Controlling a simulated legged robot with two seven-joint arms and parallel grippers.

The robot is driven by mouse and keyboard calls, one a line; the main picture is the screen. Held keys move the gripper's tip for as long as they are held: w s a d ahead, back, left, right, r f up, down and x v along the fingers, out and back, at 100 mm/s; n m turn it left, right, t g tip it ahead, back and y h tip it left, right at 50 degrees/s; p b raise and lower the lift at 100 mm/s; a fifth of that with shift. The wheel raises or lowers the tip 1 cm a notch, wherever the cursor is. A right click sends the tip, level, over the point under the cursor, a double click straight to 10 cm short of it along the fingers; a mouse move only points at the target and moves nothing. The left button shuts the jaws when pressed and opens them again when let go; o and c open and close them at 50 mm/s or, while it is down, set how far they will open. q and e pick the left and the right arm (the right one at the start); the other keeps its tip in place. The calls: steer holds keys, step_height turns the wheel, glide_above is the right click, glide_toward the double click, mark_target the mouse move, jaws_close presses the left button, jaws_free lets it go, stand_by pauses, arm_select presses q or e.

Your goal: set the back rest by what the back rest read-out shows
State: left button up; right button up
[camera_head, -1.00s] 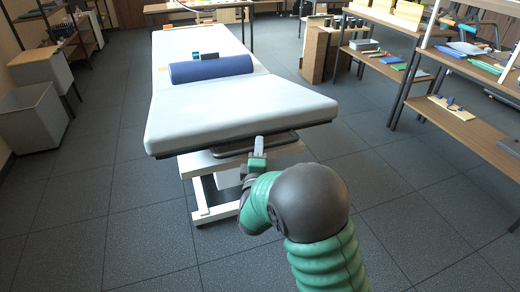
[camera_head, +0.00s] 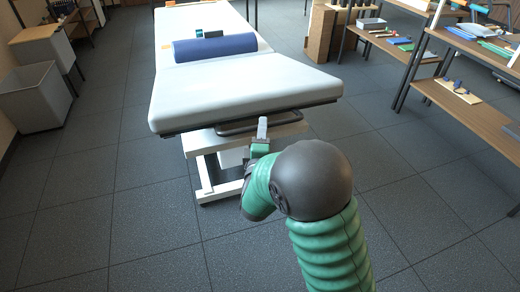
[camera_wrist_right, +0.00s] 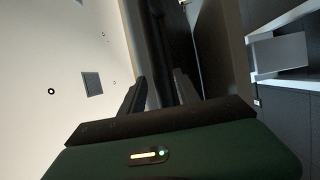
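The white padded back rest (camera_head: 245,92) forms the near end of a long treatment table, sloping slightly in the head view. A dark bar (camera_head: 275,118) runs under its near edge. My right gripper (camera_head: 262,126) is at this bar, its pale finger pointing up toward the back rest's edge. In the right wrist view my two dark fingers (camera_wrist_right: 160,80) stand apart, with a dark strip behind the gap; I cannot tell whether they touch the bar. A small dark and teal device (camera_head: 208,34) sits behind the blue bolster; no reading is legible. My left gripper is not in view.
A blue bolster (camera_head: 215,47) lies across the table. The white base frame (camera_head: 207,178) stands below the back rest. The grey tiled floor between is clear.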

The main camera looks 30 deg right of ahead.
steer(key=r+p+v, duration=0.1)
steer(key=p+v, duration=0.9)
steer(key=v, duration=0.4)
steer(key=shift+s+a+f, duration=0.25)
steer(key=shift+a+f, duration=0.05)
steer(key=shift+f, duration=0.2)
